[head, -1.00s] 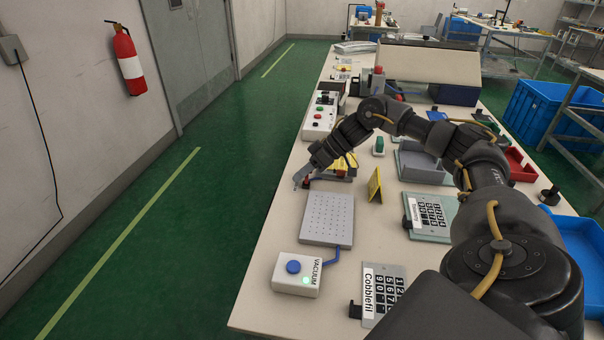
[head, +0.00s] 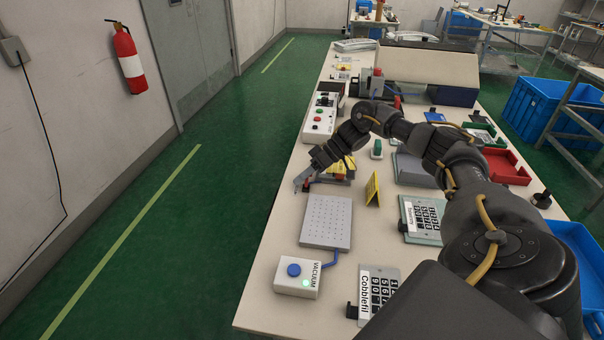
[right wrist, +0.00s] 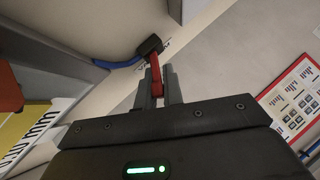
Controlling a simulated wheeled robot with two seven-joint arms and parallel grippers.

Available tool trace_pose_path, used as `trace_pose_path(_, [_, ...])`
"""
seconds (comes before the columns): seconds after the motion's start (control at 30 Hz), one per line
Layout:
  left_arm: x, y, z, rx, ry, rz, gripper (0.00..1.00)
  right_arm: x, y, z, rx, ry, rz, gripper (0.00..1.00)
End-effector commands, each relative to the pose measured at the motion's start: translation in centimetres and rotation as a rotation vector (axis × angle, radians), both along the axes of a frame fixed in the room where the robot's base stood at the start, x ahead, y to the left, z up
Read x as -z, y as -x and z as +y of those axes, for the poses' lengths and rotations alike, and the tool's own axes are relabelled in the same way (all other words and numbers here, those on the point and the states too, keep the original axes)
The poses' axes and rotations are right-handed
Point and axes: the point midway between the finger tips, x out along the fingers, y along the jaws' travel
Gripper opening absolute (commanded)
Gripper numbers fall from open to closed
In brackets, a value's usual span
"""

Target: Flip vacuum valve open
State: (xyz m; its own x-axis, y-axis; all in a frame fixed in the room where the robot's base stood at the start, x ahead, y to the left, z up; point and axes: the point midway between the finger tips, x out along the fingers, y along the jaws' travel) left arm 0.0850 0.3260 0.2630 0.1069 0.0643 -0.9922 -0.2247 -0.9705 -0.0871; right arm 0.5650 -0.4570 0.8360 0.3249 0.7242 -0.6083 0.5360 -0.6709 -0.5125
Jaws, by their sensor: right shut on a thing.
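The vacuum valve has a red lever (right wrist: 156,76) and a dark body (right wrist: 150,45) in the right wrist view, with a blue hose (right wrist: 118,64) joining the body. My right gripper (right wrist: 160,80) is shut on the red lever, one grey finger on each side. In the head view my right gripper (head: 301,184) is low at the left part of the table, just beyond the grey perforated plate (head: 326,221). The valve is small there and partly covered by the gripper. My left gripper is not in view.
A white VACUUM box (head: 297,278) with a blue button and lit green lamp stands at the near edge. A yellow sign (head: 373,190) stands right of the gripper. A control box (head: 319,119) is farther back. The left floor is clear.

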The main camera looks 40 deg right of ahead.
Motion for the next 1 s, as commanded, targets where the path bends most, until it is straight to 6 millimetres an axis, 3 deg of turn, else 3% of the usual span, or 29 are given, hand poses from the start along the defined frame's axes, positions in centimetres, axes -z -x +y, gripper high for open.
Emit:
trace_pose_path(0.27, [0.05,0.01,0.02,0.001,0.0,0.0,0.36,0.02,-0.01,-0.09,0.002,-0.002,0.0,0.0])
trace_pose_path(0.3, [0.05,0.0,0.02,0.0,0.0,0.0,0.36,0.02,-0.01,-0.09,0.002,-0.002,0.0,0.12])
trace_pose_path(0.47, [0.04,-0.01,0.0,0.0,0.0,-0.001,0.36,0.02,-0.03,-0.05,0.001,-0.001,0.0,0.31])
trace_pose_path(1.0, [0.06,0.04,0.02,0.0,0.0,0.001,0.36,0.1,-0.05,0.02,0.0,0.0,0.0,0.31])
